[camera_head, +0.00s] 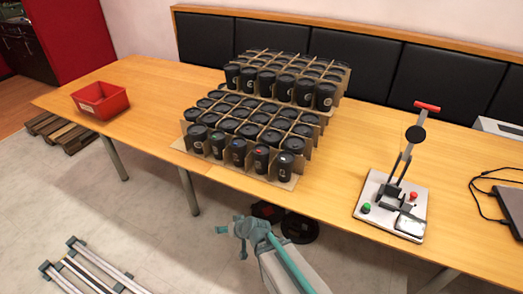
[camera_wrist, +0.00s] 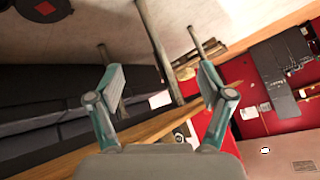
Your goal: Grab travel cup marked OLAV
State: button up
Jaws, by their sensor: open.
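Many black travel cups (camera_head: 285,166) with dark lids stand in cardboard dividers on the wooden table in the head view. They fill a lower front tier and a raised back tier. Some front cups carry small coloured marks, but the lettering is too small to read, so I cannot tell which is marked OLAV. My gripper (camera_head: 252,226) is in front of the table, below the cups in the picture and apart from them. In the wrist view my gripper (camera_wrist: 161,85) has its two fingers spread with nothing between them. No cup shows in the wrist view.
A red bin (camera_head: 100,100) sits on the table's left. A lever press (camera_head: 393,195) with a red handle stands at the right, beside a dark laptop (camera_head: 507,205). Bare wooden table (camera_head: 155,97) lies between bin and cups. Black padded seating backs run behind the table.

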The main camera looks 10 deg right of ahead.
jog(key=w+d+r+m+t+h+p, duration=0.1)
jog(key=w+d+r+t, duration=0.1)
jog(key=w+r+t, duration=0.3)
jog(key=w+d+r+t+h+p, duration=0.1)
jog(key=w+d+r, duration=0.1)
jog(key=r, duration=0.4)
jog(key=m+t+h, duration=0.3)
jog(key=t+h, duration=0.1)
jog(key=h, duration=0.4)
send_near(260, 156)
jog(key=w, duration=0.2)
jog(key=w+b, duration=0.1)
jog(key=b, duration=0.1)
jog(key=d+f+b, duration=0.1)
jog(key=b, duration=0.1)
jog(key=shift+w+d, duration=0.2)
jog(key=shift+w, duration=0.2)
jog(key=w+b, duration=0.1)
jog(key=b, duration=0.2)
jog(key=shift+w+d+r, duration=0.1)
jog(key=shift+r+p+x, duration=0.25)
jog(key=shift+p+x, duration=0.1)
jog(key=shift+x, duration=3.65)
jog(key=shift+d+r, duration=0.1)
jog(key=c, duration=0.4)
